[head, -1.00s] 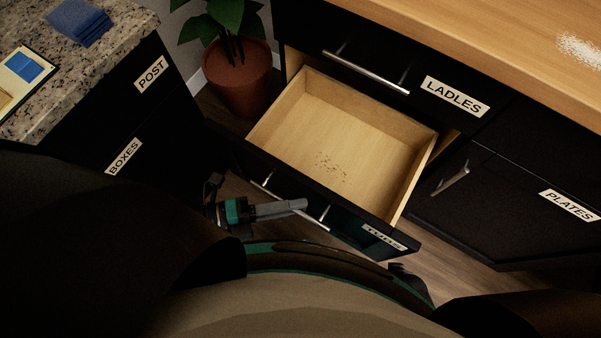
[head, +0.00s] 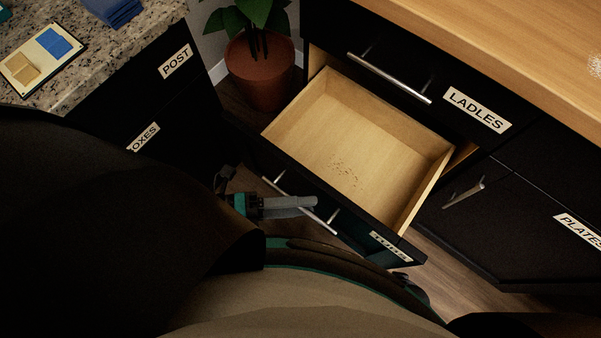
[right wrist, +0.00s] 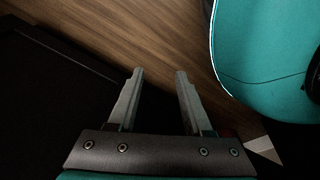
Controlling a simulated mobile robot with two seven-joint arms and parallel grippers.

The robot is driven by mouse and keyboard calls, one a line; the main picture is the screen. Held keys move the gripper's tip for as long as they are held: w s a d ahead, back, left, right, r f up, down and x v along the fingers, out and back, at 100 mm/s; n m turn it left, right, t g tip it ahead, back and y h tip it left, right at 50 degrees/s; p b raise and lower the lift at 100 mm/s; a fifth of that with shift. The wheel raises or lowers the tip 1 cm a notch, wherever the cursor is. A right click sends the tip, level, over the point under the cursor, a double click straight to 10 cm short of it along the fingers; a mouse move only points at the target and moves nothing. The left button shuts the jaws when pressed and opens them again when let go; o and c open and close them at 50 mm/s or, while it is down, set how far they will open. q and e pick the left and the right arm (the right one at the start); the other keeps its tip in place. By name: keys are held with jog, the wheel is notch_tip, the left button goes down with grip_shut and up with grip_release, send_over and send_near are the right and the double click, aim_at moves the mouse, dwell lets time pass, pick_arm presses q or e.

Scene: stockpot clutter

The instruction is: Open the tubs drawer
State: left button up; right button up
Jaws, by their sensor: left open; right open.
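The tubs drawer (head: 350,160) stands pulled out below the ladles drawer in the head view. Its inside is pale wood with a patch of small dark specks on the bottom, otherwise empty. Its black front carries a silver bar handle (head: 300,207) and a TUBS label (head: 390,246). My left gripper (head: 312,203) is at the handle, its fingers overlapping the bar in the picture; I cannot tell whether they touch it. It is open. My right gripper (right wrist: 158,75) shows in the right wrist view, open and empty above the wooden floor. It is not visible in the head view.
The closed ladles drawer (head: 400,85) is above, under a wooden counter (head: 500,45). The closed plates door (head: 500,220) is at right. A potted plant (head: 262,75) stands behind. At left is a granite counter (head: 130,45) with post and boxes fronts.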

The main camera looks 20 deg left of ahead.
pick_arm(q)
jog(key=p+v, duration=0.1)
jog(key=v, duration=1.4)
pick_arm(e)
jog(key=s+d, duration=0.2)
jog(key=shift+s+f, duration=0.3)
jog(key=shift+s, duration=0.1)
